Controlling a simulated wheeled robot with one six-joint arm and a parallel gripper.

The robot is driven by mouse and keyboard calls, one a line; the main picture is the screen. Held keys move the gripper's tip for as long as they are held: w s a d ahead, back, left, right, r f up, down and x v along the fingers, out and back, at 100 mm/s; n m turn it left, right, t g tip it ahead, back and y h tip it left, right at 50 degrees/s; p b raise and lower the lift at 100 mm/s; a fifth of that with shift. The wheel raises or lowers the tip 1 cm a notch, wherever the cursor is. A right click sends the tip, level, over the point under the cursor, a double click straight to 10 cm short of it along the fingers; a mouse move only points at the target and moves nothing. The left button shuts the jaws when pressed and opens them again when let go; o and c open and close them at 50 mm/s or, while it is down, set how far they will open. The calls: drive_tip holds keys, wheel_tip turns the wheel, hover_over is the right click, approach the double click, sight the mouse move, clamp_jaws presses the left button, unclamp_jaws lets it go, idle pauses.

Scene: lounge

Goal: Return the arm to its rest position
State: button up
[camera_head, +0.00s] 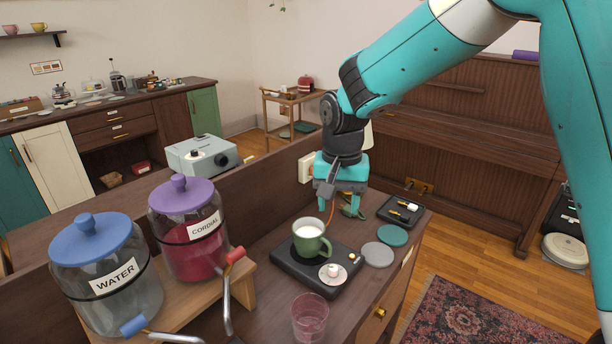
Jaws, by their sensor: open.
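My gripper (340,190) hangs from my teal arm on the right side of the view, fingers pointing down above the back of the wooden cabinet top. It is open, and I see nothing held in it.
A water jar (107,275) and a cordial jar (188,230) with taps stand on a wooden stand at left. A pinkish glass (310,318) is at the front. Grey (378,254) and green (393,235) coasters and a small black tray (403,210) lie right. A grey appliance (203,154) stands behind.

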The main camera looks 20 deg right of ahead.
drive_tip(key=s+a+r+n+y, duration=0.1)
drive_tip(key=s+n, duration=0.3)
drive_tip(key=s, duration=0.4)
drive_tip(key=s+a+r+n+y, duration=0.1)
drive_tip(key=s+r+n, duration=0.3)
drive_tip(key=s, duration=0.4)
drive_tip(key=s+a+r+n+y, duration=0.2)
drive_tip(key=s+n, duration=0.1)
drive_tip(key=s, duration=0.6)
drive_tip(key=shift+a+r+n, duration=0.3)
drive_tip(key=shift+r+n, duration=0.05)
drive_tip(key=shift+n, duration=0.05)
idle(0.4)
